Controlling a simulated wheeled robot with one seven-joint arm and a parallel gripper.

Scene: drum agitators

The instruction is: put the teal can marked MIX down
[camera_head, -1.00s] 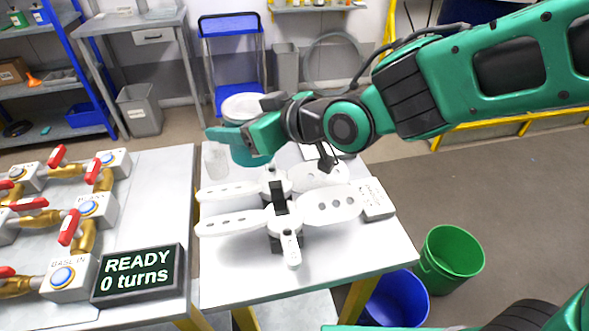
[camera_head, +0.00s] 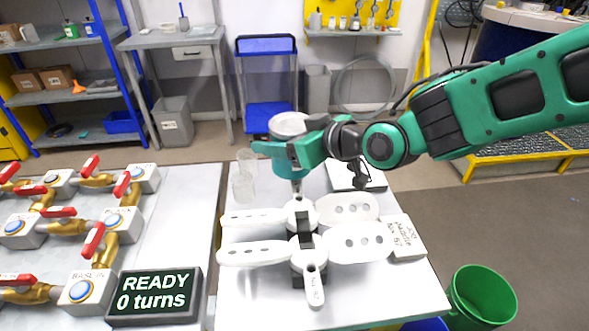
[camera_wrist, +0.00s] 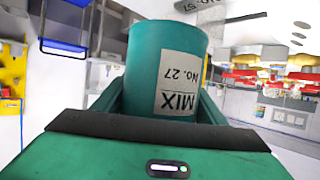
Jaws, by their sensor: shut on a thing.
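The teal can marked MIX (camera_wrist: 150,55) fills the middle of the wrist view, its white label reading MIX No. 27 upside down. In the head view the can (camera_head: 284,166) has a pale round top. My gripper (camera_head: 290,148) is shut on it, with one finger along each side. In the wrist view my gripper (camera_wrist: 160,110) covers the can's near end. The can appears raised behind the white paddle agitators on the grey bench (camera_head: 260,312). The gap below it is hard to judge.
White agitators with flat paddles (camera_head: 355,243) stand mid-bench. A clear container (camera_head: 244,182) is left of the can. A white labelled block (camera_head: 401,238) is at right. The READY 0 turns display (camera_head: 154,297) and red-handled valves are on the left bench. A green bucket (camera_head: 482,298) stands on the floor.

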